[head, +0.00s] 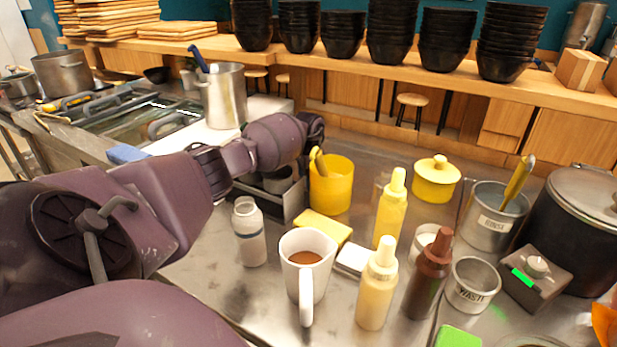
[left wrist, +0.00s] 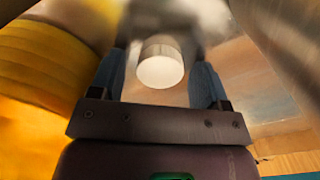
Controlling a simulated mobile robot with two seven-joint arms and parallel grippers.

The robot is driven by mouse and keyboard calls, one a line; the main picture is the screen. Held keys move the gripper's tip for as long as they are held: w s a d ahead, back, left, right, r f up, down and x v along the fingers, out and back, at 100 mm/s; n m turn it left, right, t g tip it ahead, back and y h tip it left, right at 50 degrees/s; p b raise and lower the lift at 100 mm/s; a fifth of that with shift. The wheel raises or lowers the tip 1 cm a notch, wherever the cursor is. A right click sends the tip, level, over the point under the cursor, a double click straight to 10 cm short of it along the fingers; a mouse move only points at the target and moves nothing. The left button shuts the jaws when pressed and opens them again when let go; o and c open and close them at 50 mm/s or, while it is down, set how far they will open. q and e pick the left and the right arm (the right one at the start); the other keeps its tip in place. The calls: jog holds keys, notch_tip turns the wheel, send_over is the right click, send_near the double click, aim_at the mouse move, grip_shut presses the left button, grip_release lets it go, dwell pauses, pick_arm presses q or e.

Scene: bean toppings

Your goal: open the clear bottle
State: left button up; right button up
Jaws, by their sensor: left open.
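The clear bottle (head: 249,234) stands upright on the steel counter in the head view, left of the white jug. It looks pale and translucent, with a whitish top. My left gripper (head: 317,133) is beyond the bottle, above and behind the yellow tub; its fingertips are hard to make out there. In the left wrist view my left gripper (left wrist: 162,85) is open, with blue-grey fingers apart. A blurred short cylinder with a white round end (left wrist: 161,71) shows between the fingers. I cannot tell what it is or whether it touches them. My right gripper is not in view.
A yellow tub (head: 331,187) with a utensil stands close to my left gripper. The white jug (head: 307,265) of brown liquid, yellow sponge (head: 323,228) and several squeeze bottles (head: 376,285) crowd the front. A steel pot (head: 224,98) stands at the back left.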

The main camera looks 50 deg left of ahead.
pick_arm(q)
notch_tip(320, 180, up, 12)
jog(key=p, duration=0.2)
jog(key=shift+r, duration=0.15)
dwell(0.4)
